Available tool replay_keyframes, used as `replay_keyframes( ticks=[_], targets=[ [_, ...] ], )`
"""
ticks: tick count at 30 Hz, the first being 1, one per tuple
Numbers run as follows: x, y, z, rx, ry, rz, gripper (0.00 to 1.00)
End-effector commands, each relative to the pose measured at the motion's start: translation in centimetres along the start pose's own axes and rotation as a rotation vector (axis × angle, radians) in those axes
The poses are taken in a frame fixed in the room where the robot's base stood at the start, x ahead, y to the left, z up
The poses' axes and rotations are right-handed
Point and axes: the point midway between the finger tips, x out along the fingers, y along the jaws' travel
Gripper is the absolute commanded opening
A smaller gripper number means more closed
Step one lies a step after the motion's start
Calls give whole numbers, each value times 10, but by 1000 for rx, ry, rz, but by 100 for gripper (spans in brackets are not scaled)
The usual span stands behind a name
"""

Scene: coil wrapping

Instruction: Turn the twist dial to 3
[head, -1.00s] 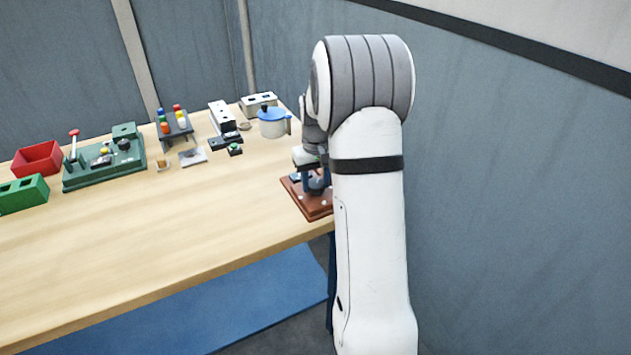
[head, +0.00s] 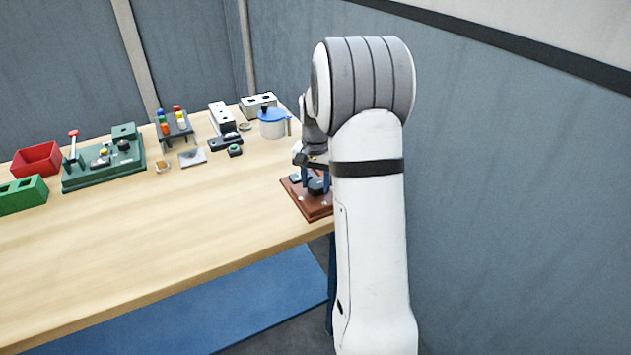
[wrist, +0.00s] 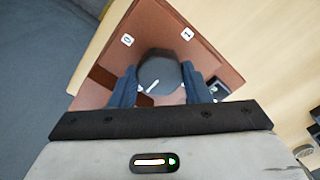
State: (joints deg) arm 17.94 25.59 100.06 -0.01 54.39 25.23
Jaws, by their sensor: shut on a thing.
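The twist dial (wrist: 160,74) is a dark grey knob on a reddish-brown board (wrist: 151,20). In the wrist view its white pointer mark shows near its lower left edge. Two white number labels stand on the board beyond the dial; the left one (wrist: 127,40) looks like 0, and the right one (wrist: 187,34) is hard to read. My gripper (wrist: 160,80) is shut on the dial, one blue finger on each side. Other labels are hidden by the fingers and gripper body. In the head view the board (head: 311,207) sits at the table's right end, partly behind my arm.
A blue-lidded white pot (head: 272,124) stands behind the board. A green fixture (head: 105,172), a red bin (head: 37,158) and a green block (head: 22,195) are farther left. The front middle of the wooden table (head: 200,225) is clear. A grey wall is at the right.

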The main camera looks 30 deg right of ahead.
Motion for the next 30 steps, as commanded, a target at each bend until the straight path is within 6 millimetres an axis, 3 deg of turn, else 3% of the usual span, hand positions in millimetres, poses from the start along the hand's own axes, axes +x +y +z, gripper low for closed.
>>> replay_keyframes(
  ticks=[14, 15, 22, 30],
  targets=[
    [-1, 0, -1, 14, 2, -2, 20],
    [-1, 0, -1, 14, 2, -2, 45],
    [0, 0, 0, 13, 1, -1, 64],
    [-2, 0, 0, 12, 1, -1, 64]
  ],
)
